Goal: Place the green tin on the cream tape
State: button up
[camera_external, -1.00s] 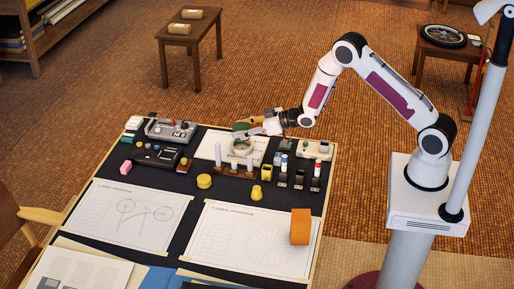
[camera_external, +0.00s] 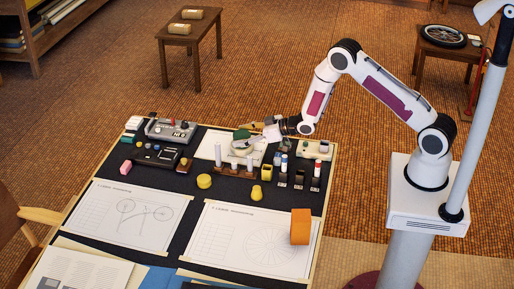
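The green tin (camera_external: 241,134) is at the back middle of the drafting board, directly over the cream tape (camera_external: 240,152). It appears to rest on the tape, though the small size hides the exact contact. My gripper (camera_external: 250,134) reaches in from the right at the tin's height. Its fingers look spread, one behind the tin and one in front on the right. The front finger covers part of the tape and of the tin's lower right side.
A rack with white upright pegs (camera_external: 235,167) stands just in front of the tape. Marker holders (camera_external: 299,180), a yellow round piece (camera_external: 204,181) and an orange block (camera_external: 300,227) lie nearby. A grey device (camera_external: 171,130) sits at the back left. The front drawings are mostly clear.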

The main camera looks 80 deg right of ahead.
jog(key=shift+r, duration=0.15)
jog(key=shift+s, duration=0.15)
jog(key=v, duration=1.1)
jog(key=shift+s+r, duration=0.25)
jog(key=shift+s, duration=0.05)
dwell(0.4)
dwell(0.3)
